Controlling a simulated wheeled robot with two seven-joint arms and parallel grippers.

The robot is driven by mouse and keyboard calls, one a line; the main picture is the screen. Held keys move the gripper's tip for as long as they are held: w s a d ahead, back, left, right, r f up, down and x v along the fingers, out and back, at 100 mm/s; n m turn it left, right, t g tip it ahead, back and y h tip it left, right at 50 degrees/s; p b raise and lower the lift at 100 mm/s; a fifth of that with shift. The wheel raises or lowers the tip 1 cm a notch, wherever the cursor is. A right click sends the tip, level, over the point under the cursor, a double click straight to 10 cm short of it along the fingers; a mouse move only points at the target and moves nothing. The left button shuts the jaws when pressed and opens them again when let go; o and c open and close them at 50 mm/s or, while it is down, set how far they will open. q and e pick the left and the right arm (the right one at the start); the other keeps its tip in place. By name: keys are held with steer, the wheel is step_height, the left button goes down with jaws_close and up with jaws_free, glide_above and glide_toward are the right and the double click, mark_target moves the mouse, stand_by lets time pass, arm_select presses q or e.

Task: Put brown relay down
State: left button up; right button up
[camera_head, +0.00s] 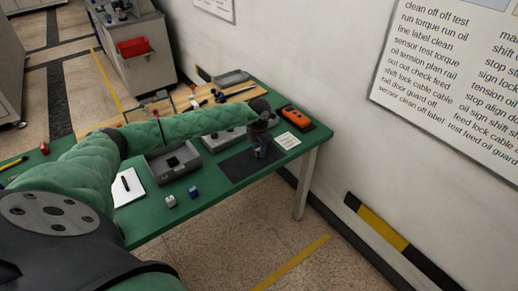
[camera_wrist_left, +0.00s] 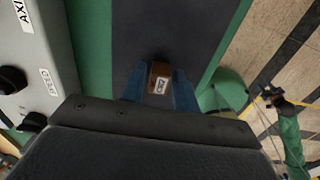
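My left gripper (camera_head: 260,153) points down over a dark mat (camera_head: 235,169) on the green table. In the left wrist view, its blue fingers (camera_wrist_left: 160,92) stand on either side of a brown relay (camera_wrist_left: 160,70) with a white label, and they are shut on it. The dark mat (camera_wrist_left: 165,30) fills the background behind the relay. I cannot tell whether the relay touches the mat. In the left wrist view, a dark gripper on a green arm (camera_wrist_left: 272,97), apparently my right one, is small at the right; its fingers are unclear.
A grey tray (camera_head: 172,163), a notepad with a pen (camera_head: 128,187) and two small blocks (camera_head: 193,191) lie left of the mat. A white card (camera_head: 287,141) and an orange device (camera_head: 296,117) lie on its right. A grey panel with knobs (camera_wrist_left: 32,65) stands close beside the left gripper.

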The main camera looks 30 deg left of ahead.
arm_select(q)
steer(key=shift+o, duration=0.7)
arm_select(e)
steer(key=shift+s, duration=0.15)
arm_select(q)
steer(key=shift+r, duration=0.2)
steer(key=shift+r, duration=0.5)
step_height(320, 180, up, 6)
steer(key=b, duration=0.3)
step_height(320, 180, up, 5)
steer(key=shift+b, duration=0.85)
arm_select(e)
steer(key=w+a+r, duration=0.1)
steer(key=r, duration=0.6)
steer(key=w+a+r, duration=0.2)
steer(key=r, duration=0.5)
steer(key=shift+w, duration=0.3)
